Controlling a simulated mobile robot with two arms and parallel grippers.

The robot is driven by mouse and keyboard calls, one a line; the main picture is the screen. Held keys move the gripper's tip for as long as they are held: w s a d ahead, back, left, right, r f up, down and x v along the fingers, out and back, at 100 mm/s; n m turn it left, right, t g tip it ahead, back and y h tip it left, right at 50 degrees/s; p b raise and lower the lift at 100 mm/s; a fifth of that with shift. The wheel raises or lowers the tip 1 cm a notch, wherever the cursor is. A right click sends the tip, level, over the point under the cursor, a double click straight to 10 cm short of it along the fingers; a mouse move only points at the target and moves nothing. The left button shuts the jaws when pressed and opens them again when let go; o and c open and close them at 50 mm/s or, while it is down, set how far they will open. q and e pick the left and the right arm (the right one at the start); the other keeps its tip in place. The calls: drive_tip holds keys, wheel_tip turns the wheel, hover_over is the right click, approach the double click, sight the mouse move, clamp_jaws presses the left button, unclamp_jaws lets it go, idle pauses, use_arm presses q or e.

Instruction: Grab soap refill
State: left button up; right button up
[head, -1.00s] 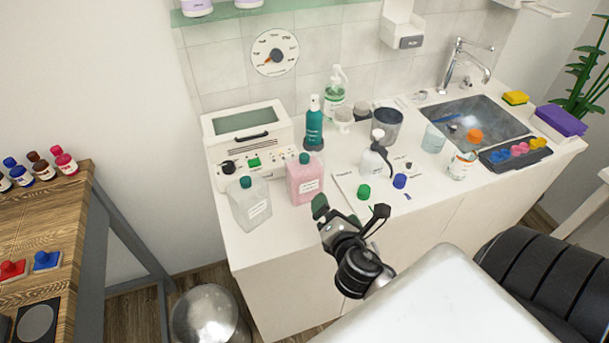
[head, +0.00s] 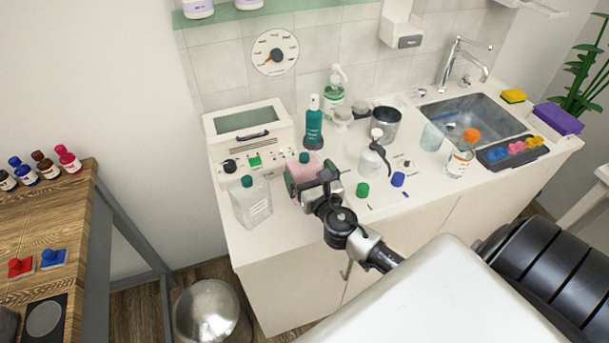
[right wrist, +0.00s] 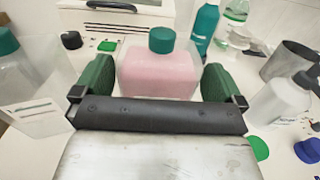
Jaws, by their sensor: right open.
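A bottle of pink liquid with a teal cap (head: 303,172) stands on the white counter, partly hidden by my right gripper in the head view. The pink bottle (right wrist: 158,72) also shows in the right wrist view, upright between the green finger pads. My left gripper is not in view.
A white device (head: 230,160) stands behind the bottles and a teal spray bottle (head: 313,128) behind the pink one. To the right are a white pump bottle (head: 372,160), green cap (head: 362,189), blue cap (head: 398,179) and metal cup (head: 384,124). The counter's front edge is close.

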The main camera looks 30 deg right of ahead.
drive_tip(key=w, duration=0.3)
drive_tip(key=shift+w+d+f, duration=0.1)
drive_tip(key=shift+d, duration=0.15)
drive_tip(key=shift+c, duration=0.5)
drive_tip(key=c, duration=0.6)
drive_tip(key=shift+r, duration=0.2)
